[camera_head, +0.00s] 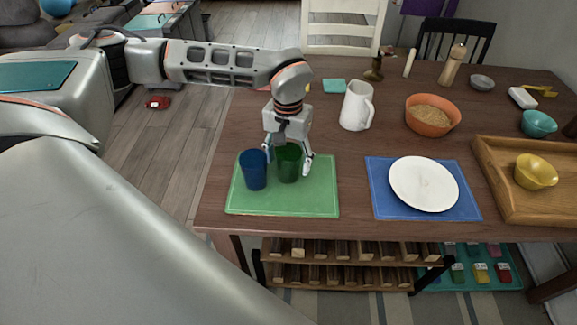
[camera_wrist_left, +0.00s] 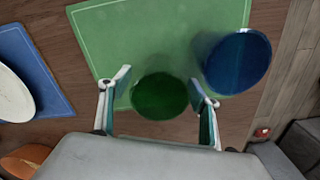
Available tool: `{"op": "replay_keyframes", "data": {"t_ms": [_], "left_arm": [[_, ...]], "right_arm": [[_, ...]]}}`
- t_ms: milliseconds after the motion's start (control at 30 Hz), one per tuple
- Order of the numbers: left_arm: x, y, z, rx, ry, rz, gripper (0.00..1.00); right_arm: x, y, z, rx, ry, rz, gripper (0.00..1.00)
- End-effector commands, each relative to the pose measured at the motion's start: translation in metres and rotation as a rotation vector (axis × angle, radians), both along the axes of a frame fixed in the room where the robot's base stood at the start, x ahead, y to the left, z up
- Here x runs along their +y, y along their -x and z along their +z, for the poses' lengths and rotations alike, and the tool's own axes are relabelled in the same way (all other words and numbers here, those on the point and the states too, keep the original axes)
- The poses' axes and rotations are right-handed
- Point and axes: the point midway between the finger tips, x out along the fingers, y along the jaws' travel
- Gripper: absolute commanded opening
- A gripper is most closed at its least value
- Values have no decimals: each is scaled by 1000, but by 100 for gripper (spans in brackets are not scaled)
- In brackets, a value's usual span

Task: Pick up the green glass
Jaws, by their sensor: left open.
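The green glass (camera_head: 289,165) stands upright on the green placemat (camera_head: 300,205) at the left end of the table. My left gripper (camera_head: 287,166) is open and reaches down around it, with one finger on each side. In the left wrist view the green glass (camera_wrist_left: 160,95) lies between the two open fingers (camera_wrist_left: 162,88), and I cannot tell whether they touch it. A blue glass (camera_head: 252,172) stands just left of it on the same mat, close to one finger. It also shows in the left wrist view (camera_wrist_left: 238,62). My right gripper is not in view.
A white pitcher (camera_head: 355,106) stands behind the mat to the right. A white plate (camera_head: 424,184) lies on a blue placemat (camera_head: 385,205). An orange bowl (camera_head: 431,122) and a wooden tray (camera_head: 490,190) with a yellow bowl (camera_head: 536,171) are farther right.

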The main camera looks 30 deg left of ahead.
Motion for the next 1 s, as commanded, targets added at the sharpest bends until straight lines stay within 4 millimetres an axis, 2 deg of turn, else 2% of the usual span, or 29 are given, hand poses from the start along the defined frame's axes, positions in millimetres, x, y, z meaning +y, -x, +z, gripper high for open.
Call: {"op": "replay_keyframes", "data": {"t_ms": [33, 167, 400, 433, 600, 733, 767, 1000], "left_arm": [[0, 0, -11, 4, 0, 0, 62], [0, 0, -27, 2, 0, -1, 62], [0, -1, -29, -1, 1, 0, 62], [0, -1, -29, -1, 1, 0, 60], [0, -1, -29, -1, 1, 0, 16], [0, -1, -29, -2, 1, 0, 15], [0, -1, -29, -2, 1, 0, 11], [0, -2, -26, -2, 1, 0, 11]], "right_arm": [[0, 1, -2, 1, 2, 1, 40], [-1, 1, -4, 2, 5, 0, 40], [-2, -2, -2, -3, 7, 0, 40], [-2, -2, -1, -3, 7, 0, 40], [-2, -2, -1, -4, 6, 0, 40], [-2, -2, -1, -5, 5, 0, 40], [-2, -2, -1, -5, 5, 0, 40], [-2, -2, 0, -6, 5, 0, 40]]}}
